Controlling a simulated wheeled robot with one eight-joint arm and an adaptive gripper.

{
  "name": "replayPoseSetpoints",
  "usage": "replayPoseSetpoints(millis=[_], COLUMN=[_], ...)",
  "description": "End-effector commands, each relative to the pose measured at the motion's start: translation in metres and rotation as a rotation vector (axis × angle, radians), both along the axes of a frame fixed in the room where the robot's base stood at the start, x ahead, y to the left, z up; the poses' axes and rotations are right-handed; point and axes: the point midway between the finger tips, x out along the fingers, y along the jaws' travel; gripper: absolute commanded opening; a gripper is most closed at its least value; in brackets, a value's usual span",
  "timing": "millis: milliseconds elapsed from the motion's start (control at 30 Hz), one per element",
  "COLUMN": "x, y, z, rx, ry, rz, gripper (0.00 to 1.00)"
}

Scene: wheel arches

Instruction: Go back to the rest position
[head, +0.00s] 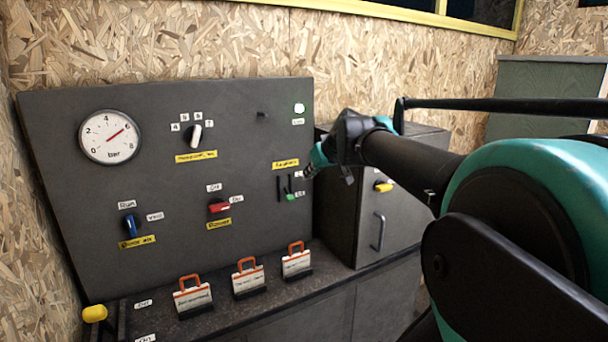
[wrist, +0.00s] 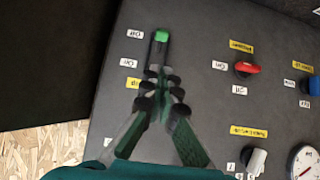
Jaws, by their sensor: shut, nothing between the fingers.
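My gripper (head: 309,172) is at the right side of the dark control panel (head: 130,185), close in front of the slider area. In the wrist view my gripper (wrist: 163,78) is shut and empty, its fingertips over the slot of a slider with a green knob (wrist: 161,37). The green knob stands apart from the fingertips. In the head view the green knob (head: 291,197) sits low in its slot, just below the gripper. Whether the fingers touch the panel I cannot tell.
The panel also has a gauge (head: 110,137), a white knob (head: 195,136), a red switch (head: 219,206) and a blue switch (head: 130,226). Orange-handled tags (head: 248,277) stand on the ledge below. A grey cabinet (head: 372,215) with a handle is right of the panel.

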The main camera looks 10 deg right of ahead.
Motion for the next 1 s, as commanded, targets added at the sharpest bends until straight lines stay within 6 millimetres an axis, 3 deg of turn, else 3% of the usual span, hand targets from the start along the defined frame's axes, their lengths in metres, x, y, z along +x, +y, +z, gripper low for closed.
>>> replayPoseSetpoints(millis=[500, 633, 767, 1000], x=[-0.009, -0.014, -0.033, -0.108], y=[-0.003, -0.001, 0.004, 0.005], z=[0.003, -0.013, -0.068, -0.203], rx=[0.0, 0.002, 0.003, -0.016], ry=[0.0, 0.023, 0.099, 0.302], rz=[0.0, -0.004, -0.024, -0.13], gripper=[0.0, 0.0, 0.0, 0.0])
